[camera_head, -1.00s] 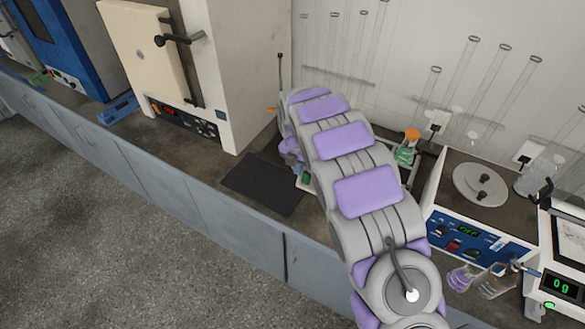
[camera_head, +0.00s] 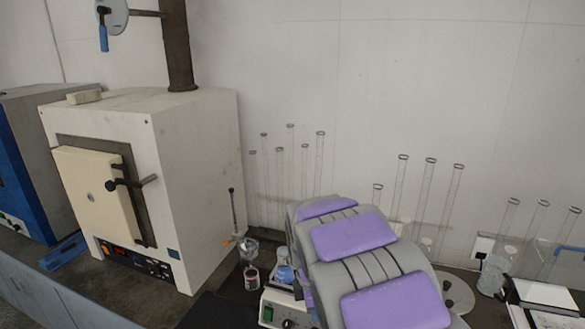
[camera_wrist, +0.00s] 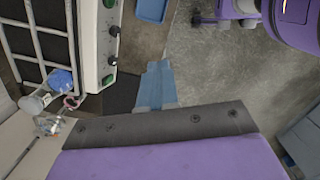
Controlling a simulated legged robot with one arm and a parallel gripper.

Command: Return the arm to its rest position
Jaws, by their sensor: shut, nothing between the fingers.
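My gripper (camera_wrist: 160,122) fills the lower part of the wrist view, showing a dark grey edge strip and a purple surface behind it. It is shut, with nothing seen held. In the wrist view it hangs over the bench edge, with grey floor beyond. In the head view my purple and grey arm rises from the lower right and hides the gripper.
A white instrument (camera_head: 283,308) with a green switch and knob stands left of my arm; glassware (camera_head: 248,250) is behind it. A cream furnace (camera_head: 200,170) stands at left. A balance (camera_head: 545,297) is at right. Grey floor (camera_wrist: 205,70) is open.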

